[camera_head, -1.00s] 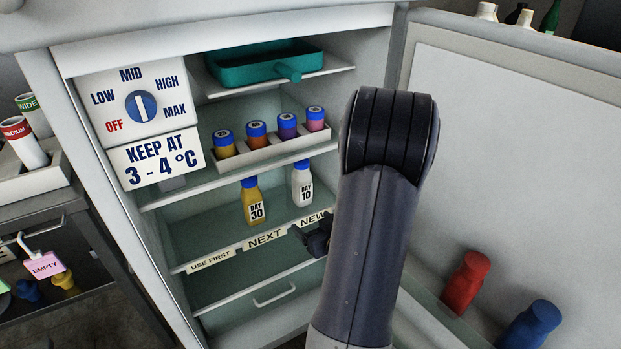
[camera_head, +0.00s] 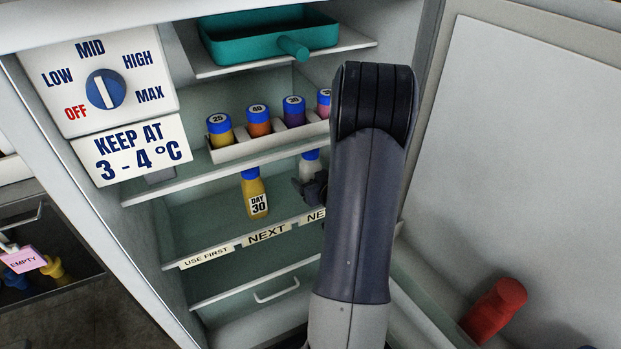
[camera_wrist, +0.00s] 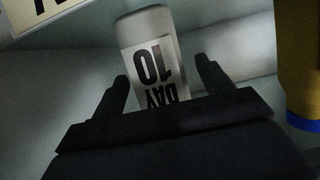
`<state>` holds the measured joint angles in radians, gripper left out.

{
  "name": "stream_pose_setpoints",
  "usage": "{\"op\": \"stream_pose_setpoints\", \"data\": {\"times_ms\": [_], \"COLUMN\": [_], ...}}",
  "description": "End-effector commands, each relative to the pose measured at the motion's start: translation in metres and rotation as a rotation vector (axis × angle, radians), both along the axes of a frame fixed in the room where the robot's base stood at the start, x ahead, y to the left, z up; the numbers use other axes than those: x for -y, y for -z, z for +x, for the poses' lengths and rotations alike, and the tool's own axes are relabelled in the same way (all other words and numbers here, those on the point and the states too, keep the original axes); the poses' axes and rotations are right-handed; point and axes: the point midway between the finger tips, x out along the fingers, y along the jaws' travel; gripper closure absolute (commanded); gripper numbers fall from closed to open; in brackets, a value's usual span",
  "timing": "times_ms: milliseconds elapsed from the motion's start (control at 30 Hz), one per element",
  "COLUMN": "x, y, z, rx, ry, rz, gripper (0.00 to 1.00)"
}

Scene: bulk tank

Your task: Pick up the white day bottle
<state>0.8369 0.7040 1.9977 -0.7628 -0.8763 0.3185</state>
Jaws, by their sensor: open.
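The white day bottle (camera_head: 308,168) with a blue cap stands on the middle shelf of the fridge, partly hidden behind my gripper and arm in the head view. In the wrist view the bottle (camera_wrist: 152,62) shows upside down with its "DAY 10" label. My gripper (camera_wrist: 165,90) is open, with one finger on each side of the bottle's lower part in the picture; I cannot tell whether either finger touches it. My gripper (camera_head: 312,188) also shows in the head view, in front of the bottle at the shelf's front edge.
A yellow "DAY 30" bottle (camera_head: 254,194) stands left of the white bottle; its side (camera_wrist: 297,65) shows at right in the wrist view. A rack (camera_head: 262,144) of capped vials sits above. The open fridge door (camera_head: 525,150) is at right.

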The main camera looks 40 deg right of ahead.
Motion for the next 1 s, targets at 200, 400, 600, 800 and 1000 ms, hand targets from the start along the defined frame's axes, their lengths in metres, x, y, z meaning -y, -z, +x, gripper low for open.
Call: {"op": "stream_pose_setpoints", "data": {"times_ms": [200,400,600,800,1000], "x": [0.0026,0.0026,0.0027,0.0027,0.0026], "y": [0.0046,0.0042,0.0041,0.0041,0.0041], "z": [0.0118,0.0114,0.0113,0.0112,0.0112], "rx": [-0.001,-0.001,-0.001,-0.001,0.0], "ry": [0.001,0.001,0.001,0.001,0.001], "rz": [0.0,0.0,0.0,0.0,-0.001], "gripper": [0.25,0.3,0.46,0.62,0.79]}}
